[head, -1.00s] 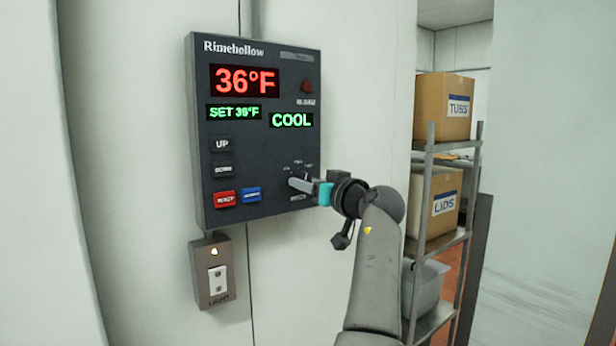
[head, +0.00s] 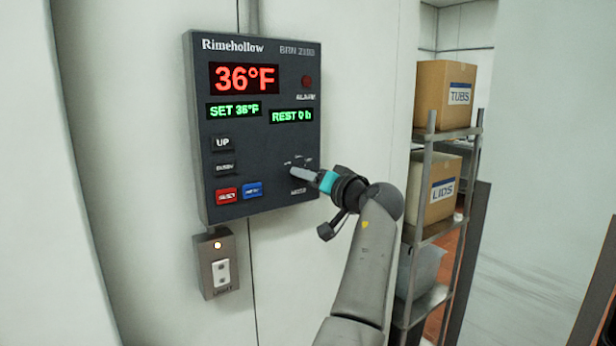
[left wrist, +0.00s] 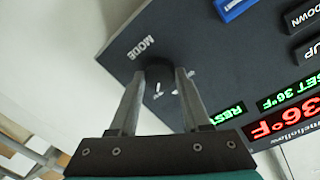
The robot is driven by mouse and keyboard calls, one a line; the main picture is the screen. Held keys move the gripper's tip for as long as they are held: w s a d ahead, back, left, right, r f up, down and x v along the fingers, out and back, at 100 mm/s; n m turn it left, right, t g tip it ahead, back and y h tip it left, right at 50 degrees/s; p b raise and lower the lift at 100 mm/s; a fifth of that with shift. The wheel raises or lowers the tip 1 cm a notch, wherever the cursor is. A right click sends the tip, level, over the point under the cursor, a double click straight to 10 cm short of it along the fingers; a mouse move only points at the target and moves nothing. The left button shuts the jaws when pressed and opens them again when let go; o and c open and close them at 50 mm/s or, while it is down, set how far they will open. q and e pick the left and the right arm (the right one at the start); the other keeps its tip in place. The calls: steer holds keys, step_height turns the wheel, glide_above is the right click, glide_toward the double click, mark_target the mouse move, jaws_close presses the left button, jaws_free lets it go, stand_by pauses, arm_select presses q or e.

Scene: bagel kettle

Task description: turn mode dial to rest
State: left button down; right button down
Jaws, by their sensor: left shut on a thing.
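The dark control panel (head: 262,163) hangs on the pale wall. Its mode display (head: 291,116) reads "REST 0 h" in green. The mode dial sits at the panel's lower right, mostly hidden by my left gripper (head: 299,174) in the head view. In the left wrist view, the dark round dial (left wrist: 157,73) sits between my two fingertips, beside the "MODE" label (left wrist: 141,47). My left gripper (left wrist: 162,82) is shut on the dial. My right gripper is in neither view.
Red (head: 227,195) and blue (head: 252,190) buttons lie left of the dial, below the UP button (head: 222,142). A light switch box (head: 208,264) is under the panel. A shelf rack (head: 431,133) with boxes stands to the right.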

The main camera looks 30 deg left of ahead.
arm_select(q)
steer(key=shift+c, duration=1.8)
jaws_free()
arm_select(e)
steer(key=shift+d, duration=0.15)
